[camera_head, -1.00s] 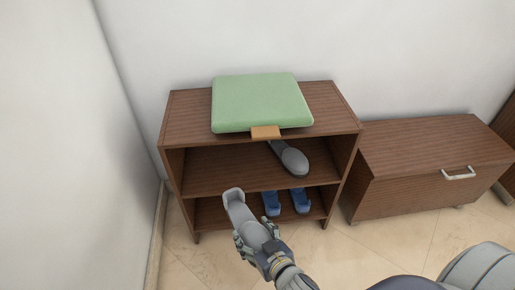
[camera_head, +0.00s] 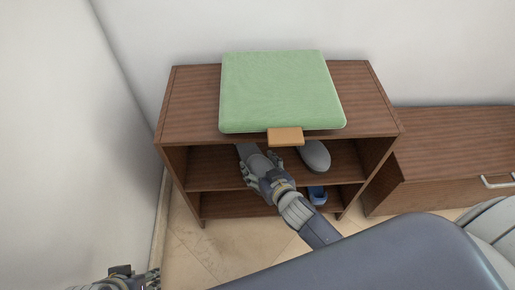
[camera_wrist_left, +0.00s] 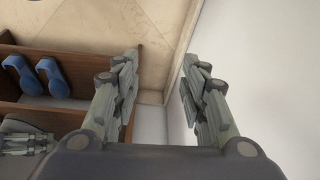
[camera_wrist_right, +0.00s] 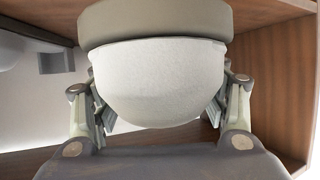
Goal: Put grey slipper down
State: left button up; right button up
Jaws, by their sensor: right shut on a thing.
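My right gripper (camera_head: 262,170) is shut on a grey slipper (camera_head: 247,151) and holds it in the middle compartment of the brown shelf rack (camera_head: 187,103). In the right wrist view the slipper's rounded end (camera_wrist_right: 155,80) fills the space between the fingers. I cannot tell whether the slipper touches the board. A second grey slipper (camera_head: 314,155) lies on the middle board, to the right of the held one. My left gripper (camera_wrist_left: 160,75) is open and empty beside the left wall, and partly shows at the lower left of the head view (camera_head: 152,277).
A green cushion (camera_head: 278,90) with an orange-brown block (camera_head: 285,137) at its front lies on top of the rack. Blue slippers (camera_wrist_left: 52,77) are on the lower shelf. A brown cabinet (camera_head: 450,145) stands to the right. The white wall (camera_head: 75,150) is close on the left.

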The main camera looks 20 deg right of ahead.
aim_at(255, 150)
jog(key=w, duration=0.2)
jog(key=w+d, duration=0.1)
jog(key=w, duration=0.2)
jog(key=w+b, duration=0.1)
jog(key=w, duration=0.1)
jog(key=shift+w+d+f, duration=0.2)
jog(key=shift+w+f, duration=0.2)
jog(key=shift+w+d, duration=0.15)
jog(key=shift+w, duration=0.45)
notch_tip(255, 150, down, 3)
jog(key=shift+f+b, duration=0.2)
jog(key=shift+b, duration=0.85)
pick_arm(q)
jog(key=w+d+r+t, duration=0.1)
jog(key=w+t, duration=0.1)
jog(key=w, duration=0.3)
jog(key=w+d+r+t+h, duration=0.1)
jog(key=w+d+r+t, duration=0.1)
jog(key=w, duration=0.3)
jog(key=shift+w+d+t, duration=0.25)
jog(key=shift+w+t, duration=0.15)
jog(key=shift+t, duration=0.4)
pick_arm(e)
jog(key=shift+f, duration=0.1)
pick_arm(q)
jog(key=shift+w+r+h, duration=0.2)
jog(key=shift+w+h, duration=0.1)
pick_arm(e)
jog(key=shift+f, duration=0.15)
